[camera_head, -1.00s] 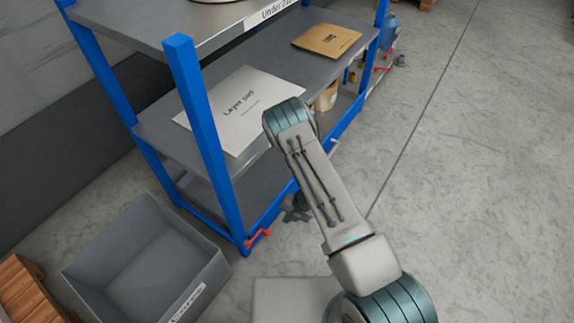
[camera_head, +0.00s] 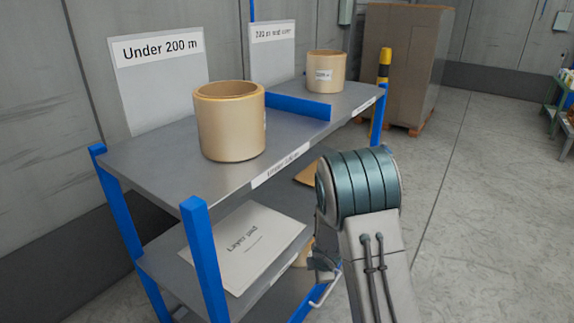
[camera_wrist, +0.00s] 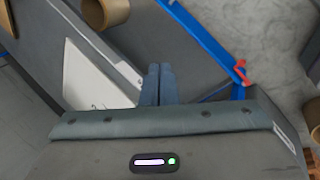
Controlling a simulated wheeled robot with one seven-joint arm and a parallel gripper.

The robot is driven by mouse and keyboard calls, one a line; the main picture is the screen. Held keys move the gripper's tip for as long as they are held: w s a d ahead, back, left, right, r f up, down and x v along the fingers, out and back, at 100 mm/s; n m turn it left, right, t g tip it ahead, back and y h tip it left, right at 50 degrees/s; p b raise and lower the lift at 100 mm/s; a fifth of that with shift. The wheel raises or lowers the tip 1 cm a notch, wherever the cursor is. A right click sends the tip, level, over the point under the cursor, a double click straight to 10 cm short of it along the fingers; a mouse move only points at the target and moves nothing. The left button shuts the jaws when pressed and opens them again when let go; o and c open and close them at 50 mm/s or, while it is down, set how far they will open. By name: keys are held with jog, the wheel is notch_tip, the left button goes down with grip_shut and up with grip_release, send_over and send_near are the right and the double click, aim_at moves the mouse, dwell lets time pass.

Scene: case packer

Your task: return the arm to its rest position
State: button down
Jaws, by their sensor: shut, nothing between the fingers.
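My gripper (camera_wrist: 158,74) shows in the wrist view with its two fingers together and nothing between them. It points over the shelf unit, beside the white layer pad sheet (camera_wrist: 88,78), apparently apart from it. In the head view my arm rises at the lower right, in front of the right end of the shelf unit. The fingers cannot be made out there; a dark part of my arm's end shows beside the shelf edge.
The blue-posted shelf unit (camera_head: 160,160) stands close on the left. A large tan roll (camera_head: 230,125) and a smaller roll (camera_head: 326,75) stand on top; the layer pad (camera_head: 245,248) lies below. A tall carton stack (camera_head: 400,65) stands behind.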

jog(key=s+d+r+m+h+p, duration=0.1)
jog(key=s+d+r+m+p, duration=0.15)
jog(key=r, duration=0.45)
jog(key=s+d+r+m+p, duration=0.15)
jog(key=s+r+m, duration=0.25)
jog(key=r, duration=0.4)
jog(key=s+d+r+m+h+p, duration=0.1)
jog(key=s+d+r+m, duration=0.25)
jog(key=r, duration=0.35)
jog(key=s+a+r+m+g+p, duration=0.1)
jog(key=s+r+m, duration=0.3)
jog(key=s, duration=0.5)
jog(key=s+a+r+m+g+y+p, duration=0.1)
jog(key=s+r+m+p, duration=0.3)
jog(key=s+r, duration=0.5)
jog(key=shift+s+a+r+m+g+y, duration=0.15)
jog(key=shift+s+r+m+g+y, duration=0.2)
jog(key=shift+s+m, duration=0.4)
